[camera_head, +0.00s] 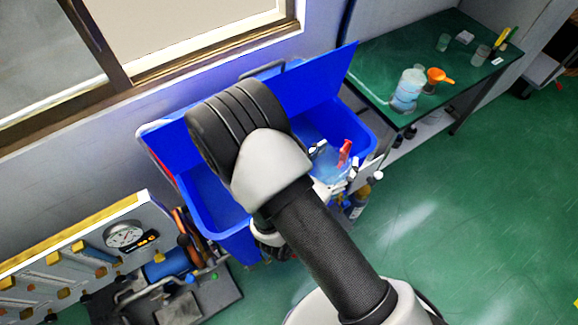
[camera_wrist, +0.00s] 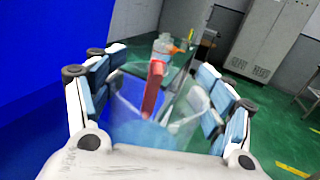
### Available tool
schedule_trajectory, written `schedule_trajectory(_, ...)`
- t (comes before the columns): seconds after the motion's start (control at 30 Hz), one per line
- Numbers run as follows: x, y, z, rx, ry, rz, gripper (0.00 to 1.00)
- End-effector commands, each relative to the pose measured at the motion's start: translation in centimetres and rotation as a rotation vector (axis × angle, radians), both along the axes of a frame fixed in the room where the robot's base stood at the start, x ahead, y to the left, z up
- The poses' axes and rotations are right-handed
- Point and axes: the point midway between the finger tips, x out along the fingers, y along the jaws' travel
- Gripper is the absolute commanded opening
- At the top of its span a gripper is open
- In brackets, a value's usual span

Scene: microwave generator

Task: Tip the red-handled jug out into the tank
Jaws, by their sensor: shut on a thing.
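The clear jug (camera_head: 327,165) with blue contents shows in the head view at the front right rim of the blue tank (camera_head: 343,116). Its red handle (camera_head: 345,151) stands up beside it. My gripper (camera_head: 335,186) is shut on the jug, partly hidden by my arm. In the wrist view the jug (camera_wrist: 128,98) sits between the finger pads of my gripper (camera_wrist: 155,110), with the red handle in the middle and blue at its lower part. The tank wall (camera_wrist: 40,75) fills the left side. How far the jug is tilted is hard to tell.
A green-topped table (camera_head: 395,55) right of the tank bears a bottle with blue contents (camera_head: 407,92), an orange scoop or funnel (camera_head: 438,76) and small containers. A panel with a gauge (camera_head: 124,235) stands at lower left. The green floor at right is clear.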

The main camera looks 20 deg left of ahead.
Motion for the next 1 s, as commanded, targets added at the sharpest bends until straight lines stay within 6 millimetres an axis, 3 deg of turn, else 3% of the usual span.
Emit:
schedule_trajectory(0.37,0.2,0.5,-0.1,-0.048,0.012,-0.003,0.07)
schedule_trajectory(1.0,1.2,3.4,-1.5,-0.344,0.110,-0.003,0.07)
